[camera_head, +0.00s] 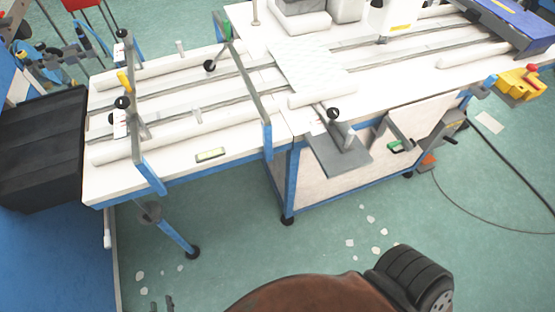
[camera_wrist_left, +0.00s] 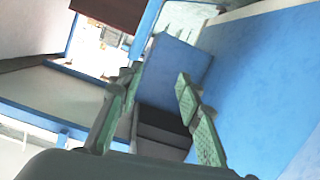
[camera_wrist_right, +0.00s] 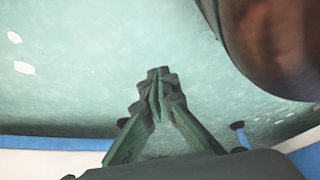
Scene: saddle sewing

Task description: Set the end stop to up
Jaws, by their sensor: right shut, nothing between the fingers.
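The long white table (camera_head: 240,150) carries rails and two crossing bars with blue ends. One bar (camera_head: 140,130) at the left has a yellow lever (camera_head: 124,82) and black knobs. The other bar (camera_head: 248,80) has a green lever (camera_head: 227,32) and a black knob. I cannot tell for sure which part is the end stop. My right gripper (camera_wrist_right: 157,85) is shut and empty above the floor.
A black bin (camera_head: 40,150) stands at the table's left end. A brown rounded thing (camera_head: 310,293) and a black ribbed, wheel-like thing (camera_head: 415,275) are at the bottom. White scraps lie on the green floor (camera_head: 240,250), which is otherwise largely open before the table.

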